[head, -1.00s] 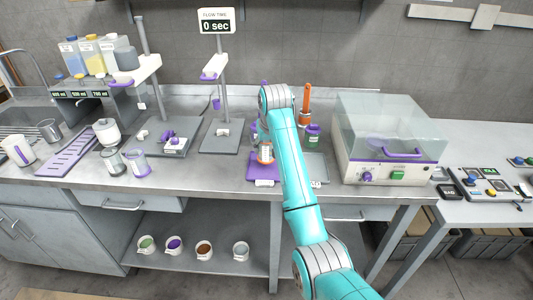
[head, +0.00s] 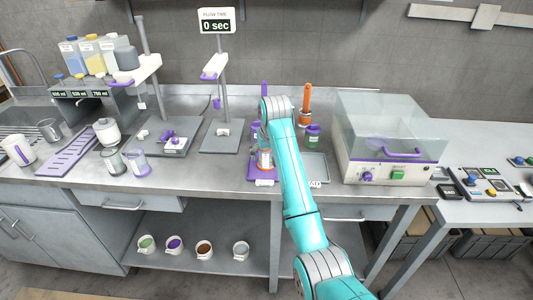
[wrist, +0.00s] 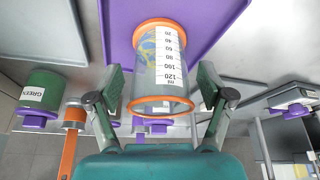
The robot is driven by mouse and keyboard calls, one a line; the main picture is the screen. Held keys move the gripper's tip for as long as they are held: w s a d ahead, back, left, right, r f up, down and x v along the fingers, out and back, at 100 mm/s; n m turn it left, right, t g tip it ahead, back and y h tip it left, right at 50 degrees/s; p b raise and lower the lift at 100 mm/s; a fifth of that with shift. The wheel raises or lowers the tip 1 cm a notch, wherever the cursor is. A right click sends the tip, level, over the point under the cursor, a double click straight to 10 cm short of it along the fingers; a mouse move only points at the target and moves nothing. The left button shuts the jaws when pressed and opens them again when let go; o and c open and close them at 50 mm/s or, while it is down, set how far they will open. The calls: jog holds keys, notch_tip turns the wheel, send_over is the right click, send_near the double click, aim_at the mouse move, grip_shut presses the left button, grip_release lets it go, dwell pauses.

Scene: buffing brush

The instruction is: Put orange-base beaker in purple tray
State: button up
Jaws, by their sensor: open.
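The orange-base beaker (wrist: 158,65) is clear, with an orange base, an orange rim and a white scale label. In the wrist view its base is on the purple tray (wrist: 215,25), and it looks upright. In the head view the beaker (head: 265,160) shows at the tray (head: 252,172), partly behind my arm. My gripper (wrist: 160,75) is open, with one finger on each side of the beaker. Small gaps seem to show between fingers and glass. In the head view the gripper is mostly hidden by my arm.
A grey tray (head: 315,168) lies right of the purple tray. Behind are a green jar (head: 312,135) and an orange-handled brush (head: 305,100). A clear-lidded machine (head: 388,140) stands to the right. Stands with grey bases (head: 222,138) are on the left. Bare bench lies left of the purple tray.

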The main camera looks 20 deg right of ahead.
jog(key=v, duration=0.7)
jog(key=shift+r, duration=0.4)
jog(key=shift+s, duration=0.1)
